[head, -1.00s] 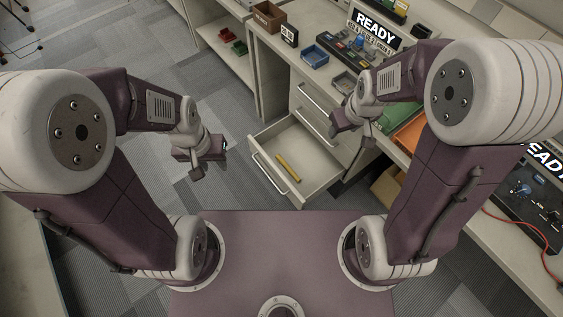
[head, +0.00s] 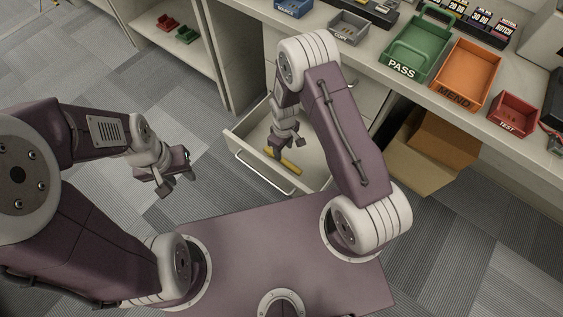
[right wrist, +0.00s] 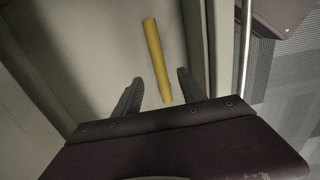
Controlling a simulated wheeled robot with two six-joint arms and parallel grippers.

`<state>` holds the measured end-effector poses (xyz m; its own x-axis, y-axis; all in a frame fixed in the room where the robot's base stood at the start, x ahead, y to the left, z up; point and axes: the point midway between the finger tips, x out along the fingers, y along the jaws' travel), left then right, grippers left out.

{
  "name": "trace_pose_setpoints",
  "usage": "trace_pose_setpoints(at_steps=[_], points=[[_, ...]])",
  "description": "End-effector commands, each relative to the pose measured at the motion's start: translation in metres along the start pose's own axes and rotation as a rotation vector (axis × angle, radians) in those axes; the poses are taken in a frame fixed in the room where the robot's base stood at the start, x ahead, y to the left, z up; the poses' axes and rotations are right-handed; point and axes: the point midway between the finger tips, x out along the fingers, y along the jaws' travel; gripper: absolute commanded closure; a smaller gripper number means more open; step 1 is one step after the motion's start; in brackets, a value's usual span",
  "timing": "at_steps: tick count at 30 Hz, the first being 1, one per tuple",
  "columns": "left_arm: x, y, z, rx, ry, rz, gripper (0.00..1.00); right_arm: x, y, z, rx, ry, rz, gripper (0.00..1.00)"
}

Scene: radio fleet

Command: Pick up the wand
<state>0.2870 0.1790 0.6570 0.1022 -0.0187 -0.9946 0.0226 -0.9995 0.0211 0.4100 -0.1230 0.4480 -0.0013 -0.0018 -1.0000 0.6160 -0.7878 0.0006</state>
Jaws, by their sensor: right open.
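The wand is a yellow stick (head: 286,162) lying on the floor of an open drawer (head: 241,139). It also shows in the right wrist view (right wrist: 155,52), running lengthwise with its near end between the fingers. My right gripper (head: 287,147) is over the drawer, just above the wand, partly hiding it. In the right wrist view the right gripper (right wrist: 157,88) is open, with one dark finger on each side of the wand and apart from it. My left gripper (head: 174,181) hangs over the carpet, left of the drawer, with nothing seen in it.
The drawer's walls stand close around my right gripper. The counter at the upper right carries a green PASS tray (head: 396,69), an orange MEND tray (head: 449,96) and a red TEST tray (head: 514,118). A cardboard box (head: 423,165) stands below it. Carpet lies open at left.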

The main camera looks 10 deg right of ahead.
Motion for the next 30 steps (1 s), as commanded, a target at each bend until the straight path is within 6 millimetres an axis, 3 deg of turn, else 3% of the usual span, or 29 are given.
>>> trace_pose_setpoints(at_steps=[5,11,18,25,26,30], points=[[0.018,0.000,0.002,0.000,-0.001,0.000,0.64,0.033,0.000,0.001,0.001,-0.003,-0.001,0.52],[0.021,-0.001,0.002,0.000,-0.001,0.000,0.64,0.040,0.001,-0.001,0.001,0.000,0.000,0.52],[0.048,-0.001,0.005,0.000,-0.001,0.000,0.64,0.083,0.002,-0.004,0.001,-0.002,-0.001,0.52],[0.047,-0.001,0.005,0.000,-0.001,0.000,0.64,0.086,0.002,-0.005,0.001,0.000,0.000,0.52],[0.047,-0.001,0.005,0.000,-0.001,0.000,0.64,0.085,0.002,-0.005,0.001,0.000,0.000,0.54],[0.047,-0.001,0.005,0.000,-0.001,0.000,0.64,0.085,0.002,-0.005,0.001,0.000,0.000,0.93]])
